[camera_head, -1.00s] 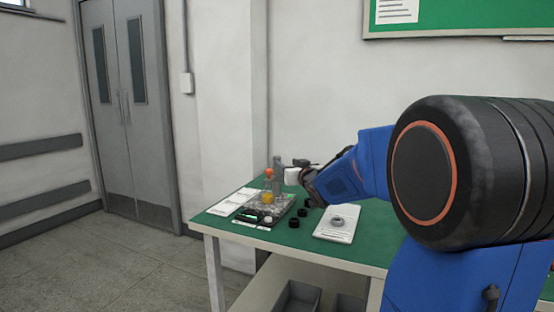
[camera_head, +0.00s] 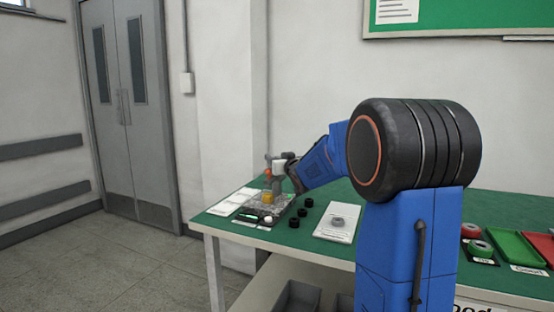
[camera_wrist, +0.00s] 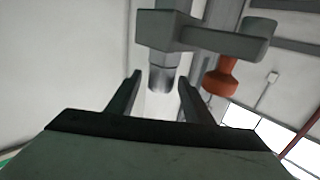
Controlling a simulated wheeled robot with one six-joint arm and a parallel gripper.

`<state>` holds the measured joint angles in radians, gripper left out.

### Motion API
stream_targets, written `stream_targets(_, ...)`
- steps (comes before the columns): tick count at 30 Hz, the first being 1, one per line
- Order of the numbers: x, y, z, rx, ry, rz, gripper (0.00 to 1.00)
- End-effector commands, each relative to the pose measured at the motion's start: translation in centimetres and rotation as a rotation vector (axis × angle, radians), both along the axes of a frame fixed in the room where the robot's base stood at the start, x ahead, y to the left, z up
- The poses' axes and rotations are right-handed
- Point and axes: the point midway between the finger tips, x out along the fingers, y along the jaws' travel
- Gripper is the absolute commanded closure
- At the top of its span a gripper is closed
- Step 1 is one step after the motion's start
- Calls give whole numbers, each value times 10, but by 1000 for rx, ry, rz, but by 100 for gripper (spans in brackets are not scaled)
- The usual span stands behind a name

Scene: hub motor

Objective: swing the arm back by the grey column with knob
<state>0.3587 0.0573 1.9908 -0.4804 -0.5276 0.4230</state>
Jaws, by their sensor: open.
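The grey column (camera_head: 276,184) stands on a fixture plate at the left end of the green table. An orange-red knob (camera_head: 267,173) shows beside its upper part. In the wrist view a grey arm (camera_wrist: 200,38) crosses the top, with the orange knob (camera_wrist: 222,76) at right and a metallic cylinder (camera_wrist: 161,78) pointing toward my fingers. My gripper (camera_wrist: 156,88) is open, its fingers spread on either side below the cylinder, with nothing visible held. In the head view my gripper (camera_head: 284,167) is small and overlaps the column's top; contact cannot be told.
A yellow part (camera_head: 267,197) sits on the fixture plate (camera_head: 254,214). Several black rings (camera_head: 302,213) lie beside it. A grey ring (camera_head: 338,221) rests on a white card (camera_head: 325,235). Green (camera_head: 515,246) and red trays stand at the right.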

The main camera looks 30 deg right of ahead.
Motion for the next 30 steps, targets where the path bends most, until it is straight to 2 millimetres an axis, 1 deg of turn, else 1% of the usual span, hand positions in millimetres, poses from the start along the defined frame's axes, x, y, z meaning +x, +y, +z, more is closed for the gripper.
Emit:
stream_targets(3,0,0,0,0,0,0,53)
stream_targets(4,0,0,0,0,0,0,58)
stream_targets(5,0,0,0,0,0,0,65)
stream_targets(6,0,0,0,0,0,0,75)
stream_targets(8,0,0,0,0,0,0,89)
stream_targets(9,0,0,0,0,0,0,99)
stream_targets(10,0,0,0,0,0,0,100)
stream_targets(20,-1,0,0,0,0,-15,100)
stream_targets(30,-1,1,0,2,1,-105,100)
